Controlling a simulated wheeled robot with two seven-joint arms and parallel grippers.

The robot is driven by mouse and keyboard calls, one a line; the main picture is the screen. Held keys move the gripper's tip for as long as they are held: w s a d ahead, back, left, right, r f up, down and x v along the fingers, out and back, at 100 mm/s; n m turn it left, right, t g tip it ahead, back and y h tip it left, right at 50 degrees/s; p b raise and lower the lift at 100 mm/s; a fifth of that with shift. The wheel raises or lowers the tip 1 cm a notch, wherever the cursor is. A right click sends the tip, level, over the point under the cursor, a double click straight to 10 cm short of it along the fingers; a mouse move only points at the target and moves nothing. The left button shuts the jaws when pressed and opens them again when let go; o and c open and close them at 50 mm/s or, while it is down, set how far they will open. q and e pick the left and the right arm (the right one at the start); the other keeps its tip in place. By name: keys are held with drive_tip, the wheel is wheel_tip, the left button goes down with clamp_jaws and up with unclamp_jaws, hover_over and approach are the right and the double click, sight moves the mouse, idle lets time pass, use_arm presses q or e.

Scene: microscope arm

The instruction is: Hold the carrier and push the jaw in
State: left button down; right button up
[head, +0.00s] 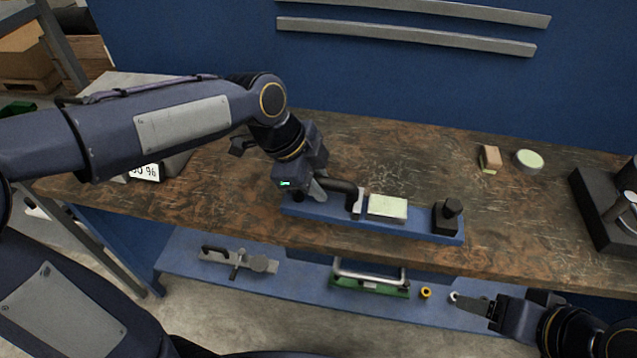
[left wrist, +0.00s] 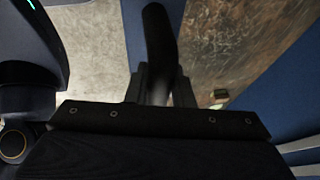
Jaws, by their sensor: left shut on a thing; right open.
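A long blue base (head: 420,226), apparently the carrier, lies on the wooden bench. It bears a pale green-topped block (head: 387,207), an upright plate (head: 360,200) to its left, and a black block with a round knob (head: 447,214) at the right end. Which part is the jaw I cannot tell for sure. My left gripper (head: 316,190) is shut on a black curved handle (head: 342,186) at the base's left end. In the left wrist view the handle (left wrist: 158,45) runs between the fingers. My right gripper (head: 474,305) is open and empty, low in front of the bench, apart from the base.
A brown block (head: 490,158) and a round green-topped disc (head: 529,159) stand at the back right. A dark device (head: 610,208) is at the right edge. A lower blue shelf (head: 310,292) holds a grey tool, a green-based handle and a yellow ring. The bench between is clear.

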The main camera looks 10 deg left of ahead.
use_arm(q)
drive_tip(key=shift+w+a+f+b, duration=0.4)
drive_tip(key=shift+w+f+b, duration=0.35)
drive_tip(key=shift+w+f, duration=1.1)
drive_tip(key=shift+w+a+f+b, duration=0.45)
drive_tip(key=shift+w+f+b, duration=0.3)
drive_tip(key=shift+w+f, duration=1.1)
drive_tip(key=shift+w+a+f+b, duration=0.4)
drive_tip(key=shift+w+f+b, duration=0.65)
drive_tip(key=shift+w, duration=1.25)
drive_tip(key=shift+f+p, duration=0.2)
drive_tip(key=shift+p, duration=0.1)
drive_tip(key=shift+f+b, duration=0.35)
drive_tip(key=shift+f, duration=0.1)
drive_tip(key=shift+s+f, duration=0.1)
drive_tip(key=shift+f, duration=0.05)
